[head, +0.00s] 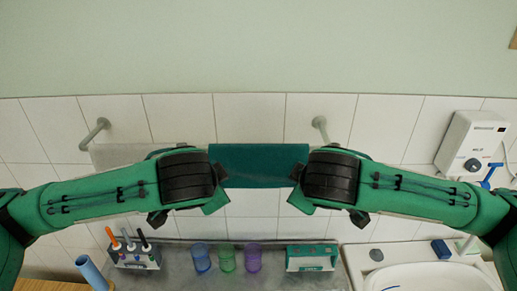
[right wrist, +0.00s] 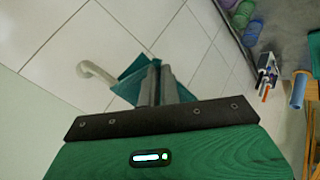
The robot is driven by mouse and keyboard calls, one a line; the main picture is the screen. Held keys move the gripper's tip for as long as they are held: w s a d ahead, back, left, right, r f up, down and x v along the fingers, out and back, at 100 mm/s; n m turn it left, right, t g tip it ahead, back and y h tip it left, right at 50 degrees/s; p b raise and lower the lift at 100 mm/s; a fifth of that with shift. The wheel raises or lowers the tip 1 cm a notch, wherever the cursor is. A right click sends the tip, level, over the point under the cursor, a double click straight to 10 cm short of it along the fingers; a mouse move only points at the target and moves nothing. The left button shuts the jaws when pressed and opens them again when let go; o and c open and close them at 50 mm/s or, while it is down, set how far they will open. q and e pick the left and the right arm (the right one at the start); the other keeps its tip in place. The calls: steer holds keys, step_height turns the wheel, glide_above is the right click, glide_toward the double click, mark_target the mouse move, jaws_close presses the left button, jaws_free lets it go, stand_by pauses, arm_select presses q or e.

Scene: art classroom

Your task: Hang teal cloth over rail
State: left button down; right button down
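The teal cloth (head: 258,165) spans between my two grippers in front of the tiled wall, its upper edge nearly level. My left gripper (head: 216,180) is at its left end and my right gripper (head: 301,180) at its right end. In the right wrist view the right fingers (right wrist: 160,82) are close together on the teal cloth (right wrist: 129,88). The left fingertips are mostly hidden, but the cloth stretches from them. The rail's left bracket (head: 95,134) and right bracket (head: 320,128) show on the wall. The bar is largely hidden, so I cannot tell whether the cloth touches it.
A pale cloth (head: 112,155) hangs at the rail's left. Below stand a pen holder (head: 133,256), blue (head: 201,258), green (head: 226,258) and purple (head: 253,258) cups and a green-white holder (head: 312,257). A sink (head: 430,275) and wall heater (head: 470,142) are at right.

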arm_select(q)
steer(key=shift+f, duration=0.2)
arm_select(e)
steer(key=shift+d+f, duration=0.1)
steer(key=shift+f, duration=0.1)
arm_select(q)
steer(key=c, duration=1.4)
jaws_free()
arm_select(e)
steer(key=c, duration=1.4)
jaws_free()
